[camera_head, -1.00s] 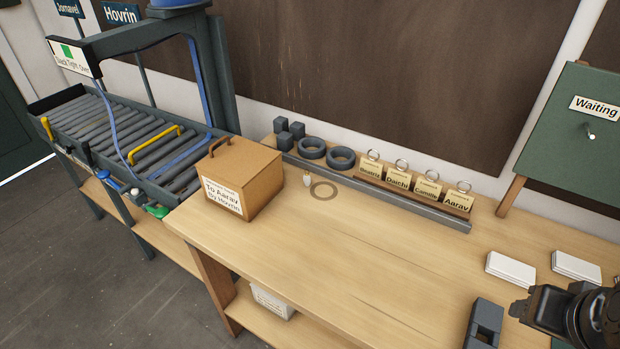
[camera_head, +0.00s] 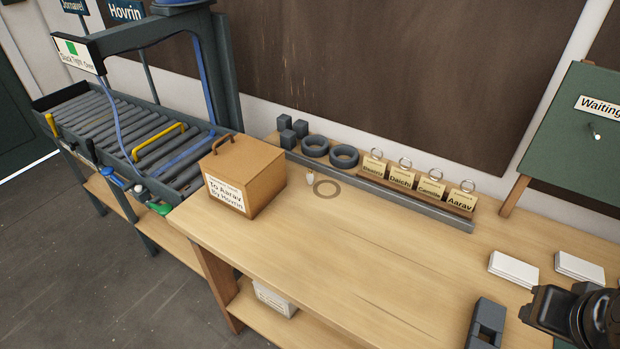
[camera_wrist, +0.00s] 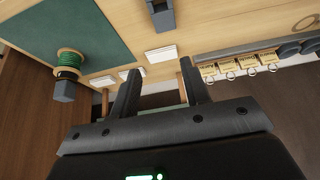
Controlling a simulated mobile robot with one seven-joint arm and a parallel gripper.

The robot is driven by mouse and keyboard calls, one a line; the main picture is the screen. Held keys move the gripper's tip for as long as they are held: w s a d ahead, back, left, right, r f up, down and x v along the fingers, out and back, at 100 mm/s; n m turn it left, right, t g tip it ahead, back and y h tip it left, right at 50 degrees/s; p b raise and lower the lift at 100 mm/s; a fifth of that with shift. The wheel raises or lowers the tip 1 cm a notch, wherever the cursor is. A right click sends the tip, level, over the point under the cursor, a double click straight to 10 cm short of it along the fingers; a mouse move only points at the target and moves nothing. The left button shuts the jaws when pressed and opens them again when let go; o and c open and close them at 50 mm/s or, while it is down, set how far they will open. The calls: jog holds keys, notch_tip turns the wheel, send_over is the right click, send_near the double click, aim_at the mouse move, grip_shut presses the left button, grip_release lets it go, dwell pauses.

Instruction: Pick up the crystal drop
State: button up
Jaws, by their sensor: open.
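The crystal drop (camera_head: 310,176) looks like a small pale pendant on the wooden bench, just right of the cardboard box and beside a flat tan ring (camera_head: 326,188). My gripper (camera_wrist: 160,92) shows in the wrist view with its two dark fingers spread apart and nothing between them. In the head view my gripper (camera_head: 535,308) is at the lower right, far from the drop. The drop cannot be made out in the wrist view.
A cardboard box (camera_head: 255,170) labelled "To Aarav By Hovrin" stands left of the drop. Behind are dark rings (camera_head: 344,156), dark blocks and several name tags (camera_head: 430,187) on a rail. White pads (camera_head: 514,269) and a dark block (camera_head: 485,325) lie at right. The bench middle is clear.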

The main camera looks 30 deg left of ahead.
jog(key=w+a+r+n+y, duration=0.1)
jog(key=w+a+r+n, duration=0.25)
jog(key=w+a, duration=0.65)
jog(key=n+g+y, duration=0.3)
jog(key=n, duration=0.5)
send_over(311, 175)
jog(key=s+d, duration=0.2)
jog(key=f, duration=2)
jog(key=shift+a+f, duration=0.25)
jog(key=shift+w+x, duration=0.2)
jog(key=shift+x, duration=1.2)
jog(key=shift+w+x, duration=0.25)
jog(key=shift+x, duration=1.2)
jog(key=shift+s+d+r, duration=0.1)
jog(key=shift+d, duration=0.05)
